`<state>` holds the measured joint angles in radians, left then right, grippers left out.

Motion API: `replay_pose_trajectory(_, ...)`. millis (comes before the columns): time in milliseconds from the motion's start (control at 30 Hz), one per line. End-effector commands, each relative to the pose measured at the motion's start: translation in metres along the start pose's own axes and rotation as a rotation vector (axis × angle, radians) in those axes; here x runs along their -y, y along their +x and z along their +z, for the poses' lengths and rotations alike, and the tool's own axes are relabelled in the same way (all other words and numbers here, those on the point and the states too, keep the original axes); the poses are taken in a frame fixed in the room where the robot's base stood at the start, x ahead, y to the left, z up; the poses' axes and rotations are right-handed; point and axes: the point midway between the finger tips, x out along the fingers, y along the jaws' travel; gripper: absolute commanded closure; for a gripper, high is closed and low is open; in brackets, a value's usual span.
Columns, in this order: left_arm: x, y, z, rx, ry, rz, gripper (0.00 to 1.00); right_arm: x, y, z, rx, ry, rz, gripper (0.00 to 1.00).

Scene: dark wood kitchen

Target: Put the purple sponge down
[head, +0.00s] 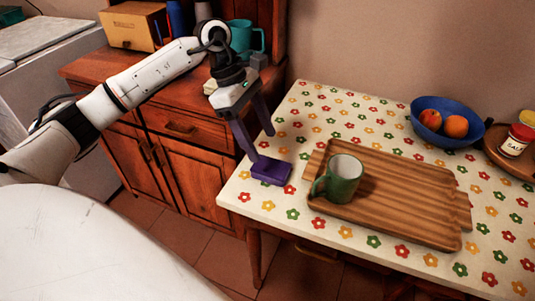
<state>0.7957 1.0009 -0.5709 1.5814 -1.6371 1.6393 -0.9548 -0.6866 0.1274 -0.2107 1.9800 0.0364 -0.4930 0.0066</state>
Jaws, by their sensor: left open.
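The purple sponge (270,171) lies on the flower-patterned tabletop (293,212), near its left edge and to the left of the wooden tray. My left gripper (262,147) is above it and open, with one finger reaching down close to the sponge and the other finger farther back. I cannot tell whether the nearer finger still touches the sponge. My right gripper is not in the head view.
A green mug (344,178) stands on the wooden tray (400,205) just right of the sponge. A blue bowl (432,137) with fruit and a round board with jars (513,145) are at the back right. A wooden cabinet (185,165) stands behind on the left.

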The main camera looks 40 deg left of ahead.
Motion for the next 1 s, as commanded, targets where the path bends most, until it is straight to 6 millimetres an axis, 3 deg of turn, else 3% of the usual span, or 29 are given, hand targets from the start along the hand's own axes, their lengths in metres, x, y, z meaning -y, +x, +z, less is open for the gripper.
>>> replay_pose_trajectory(100,-0.001,-0.022,0.0,0.0,0.0,0.003,0.36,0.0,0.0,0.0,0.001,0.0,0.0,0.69)
replay_pose_trajectory(300,0.0,-0.039,0.0,-0.001,-0.001,0.0,0.36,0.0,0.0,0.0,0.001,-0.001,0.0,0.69)
replay_pose_trajectory(1000,0.0,-0.041,0.0,-0.001,-0.001,-0.001,0.36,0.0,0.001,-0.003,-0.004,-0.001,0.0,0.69)
